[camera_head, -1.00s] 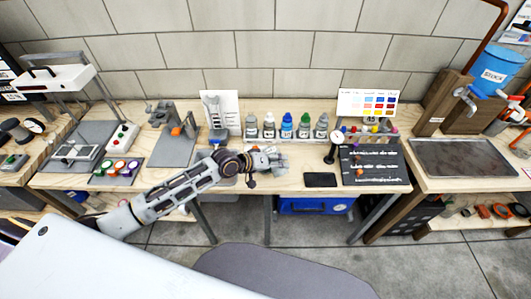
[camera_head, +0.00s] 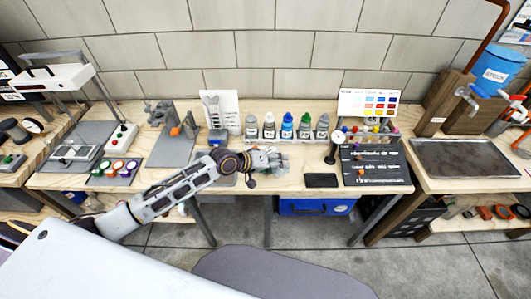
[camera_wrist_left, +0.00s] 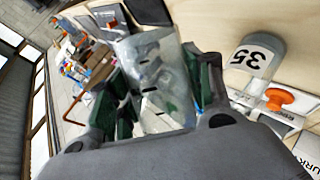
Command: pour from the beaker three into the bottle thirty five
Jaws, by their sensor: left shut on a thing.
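My left gripper (camera_head: 270,160) reaches over the middle of the bench. In the left wrist view its dark green fingers (camera_wrist_left: 157,100) are shut on a clear glass beaker (camera_wrist_left: 152,68) with dark marks. The beaker's number is not readable, and I cannot tell its tilt or how much it holds. A clear bottle with a white label reading 35 (camera_wrist_left: 256,62) is right of the beaker in the wrist view, apart from it. I cannot pick out that bottle in the head view. My right gripper is not in view.
Several labelled bottles (camera_head: 287,127) stand in a row behind the gripper. A dark flat pad (camera_head: 321,180) and a dial gauge on a stand (camera_head: 335,142) are to its right. An orange knob (camera_wrist_left: 280,97) is near the bottle in the wrist view. A metal tray (camera_head: 465,158) lies farther right.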

